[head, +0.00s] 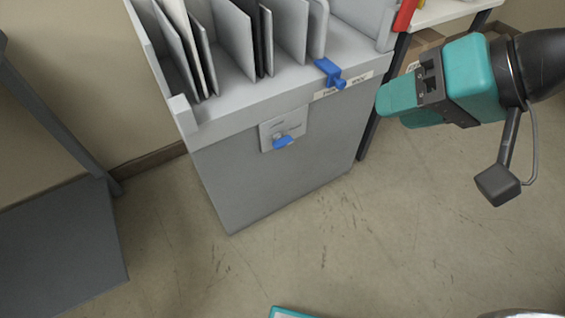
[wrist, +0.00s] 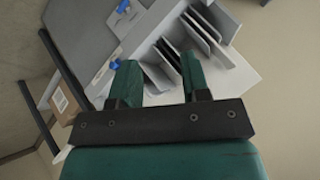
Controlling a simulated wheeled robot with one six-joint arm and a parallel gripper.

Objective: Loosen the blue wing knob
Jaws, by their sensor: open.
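My teal gripper (head: 391,105) is open and empty, to the right of the cabinet and apart from both blue parts. Its two fingers show in the wrist view (wrist: 160,75).
Several grey and dark upright panels (head: 235,35) stand in the cabinet's top. A shelf (head: 450,12) with cardboard boxes is behind my gripper. A dark grey panel (head: 60,250) stands at left. The floor (head: 330,240) before the cabinet is mostly clear.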

